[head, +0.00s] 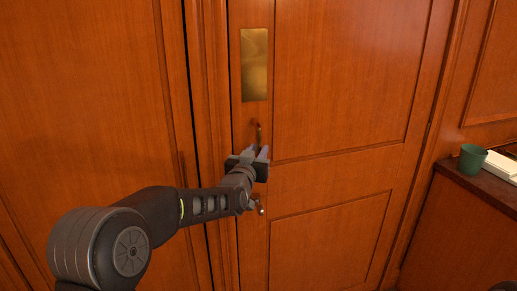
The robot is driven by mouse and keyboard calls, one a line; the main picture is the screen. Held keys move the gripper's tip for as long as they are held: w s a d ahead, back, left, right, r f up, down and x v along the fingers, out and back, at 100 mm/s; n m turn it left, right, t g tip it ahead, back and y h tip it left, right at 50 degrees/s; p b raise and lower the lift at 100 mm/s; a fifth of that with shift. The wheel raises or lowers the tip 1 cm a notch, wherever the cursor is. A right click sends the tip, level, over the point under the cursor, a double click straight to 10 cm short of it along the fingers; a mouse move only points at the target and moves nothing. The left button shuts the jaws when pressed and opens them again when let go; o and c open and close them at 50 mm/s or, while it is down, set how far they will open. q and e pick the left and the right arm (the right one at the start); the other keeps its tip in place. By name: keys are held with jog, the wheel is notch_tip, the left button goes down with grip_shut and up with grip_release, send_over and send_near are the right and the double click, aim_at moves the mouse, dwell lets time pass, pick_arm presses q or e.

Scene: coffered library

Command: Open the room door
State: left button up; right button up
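The room door (345,85) is a wooden panelled door and looks closed in its frame. A brass plate (254,65) sits high near its left edge. A slim upright brass handle (259,133) is below the plate. My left gripper (259,152) is at the handle's lower part, with its pale fingertips close on either side of it. The fingers hide the handle's lower end, so I cannot tell whether they grip it. A small metal knob (261,209) shows lower on the door, just below my wrist.
A wooden cabinet (462,235) stands at the right, near the door's right side. A green cup (472,159) and a white book-like stack (501,165) are on its top. Wooden panelling (85,90) fills the left.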

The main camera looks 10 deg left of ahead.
pick_arm(q)
jog(key=shift+w, duration=0.4)
jog(key=shift+c, duration=0.5)
grip_shut()
dwell(0.7)
